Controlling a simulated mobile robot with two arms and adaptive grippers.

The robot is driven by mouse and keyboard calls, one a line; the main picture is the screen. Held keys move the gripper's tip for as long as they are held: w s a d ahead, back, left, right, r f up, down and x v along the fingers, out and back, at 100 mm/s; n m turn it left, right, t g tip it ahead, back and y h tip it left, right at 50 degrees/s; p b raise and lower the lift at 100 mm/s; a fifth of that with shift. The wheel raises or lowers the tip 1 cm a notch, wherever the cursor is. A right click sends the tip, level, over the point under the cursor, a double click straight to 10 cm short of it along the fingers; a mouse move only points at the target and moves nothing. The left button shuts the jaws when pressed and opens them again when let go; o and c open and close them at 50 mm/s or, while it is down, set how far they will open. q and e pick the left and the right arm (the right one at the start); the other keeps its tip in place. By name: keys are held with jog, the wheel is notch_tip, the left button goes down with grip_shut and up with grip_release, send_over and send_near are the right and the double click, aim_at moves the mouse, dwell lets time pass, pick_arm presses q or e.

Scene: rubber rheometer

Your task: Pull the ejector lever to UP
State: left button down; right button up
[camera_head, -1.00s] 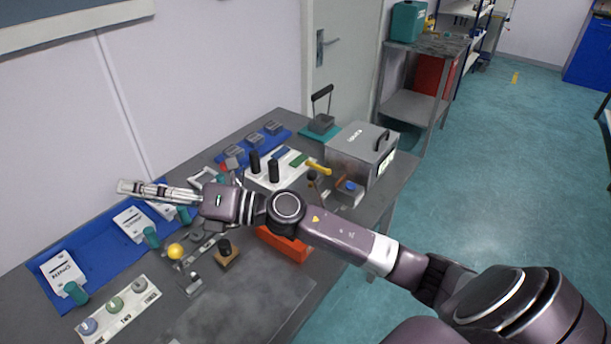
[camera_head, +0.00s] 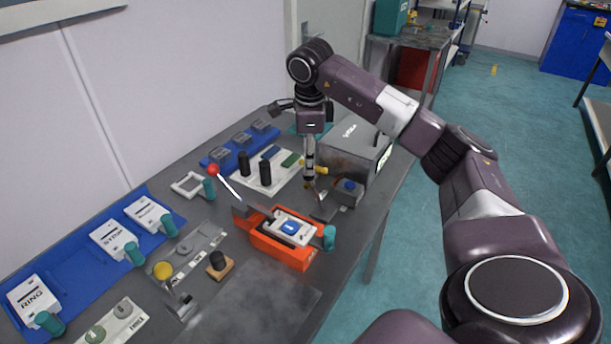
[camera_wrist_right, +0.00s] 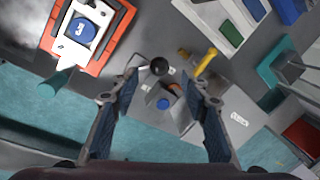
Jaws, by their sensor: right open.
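No part is legibly marked as the ejector lever. Between the fingers of my right gripper (camera_head: 309,184), in the right wrist view (camera_wrist_right: 160,88), a round black knob (camera_wrist_right: 158,67) shows near a thin bent rod. Next to it are a small grey block with a blue button (camera_wrist_right: 163,103) and a yellow handle (camera_wrist_right: 207,60). The fingers are apart and empty, pointing down at this spot. The head view also shows the yellow handle (camera_head: 318,170) and blue button (camera_head: 348,185); the gripper hides the knob there. My left gripper is out of view.
A grey box (camera_head: 350,143) stands right behind the block. An orange holder (camera_head: 268,247) with a white cassette lies in front, beside a red-ball rod (camera_head: 213,170). A white rack (camera_head: 285,181) with black cylinders and a blue tray (camera_head: 80,262) lie left.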

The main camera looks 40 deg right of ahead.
jog(key=f, duration=0.2)
jog(key=f+p, duration=0.1)
jog(key=f, duration=0.2)
jog(key=w+f, duration=0.1)
jog(key=f, duration=0.1)
jog(key=shift+d+f+p, duration=0.2)
jog(key=shift+d+p, duration=0.1)
jog(key=shift+d, duration=0.1)
grip_shut()
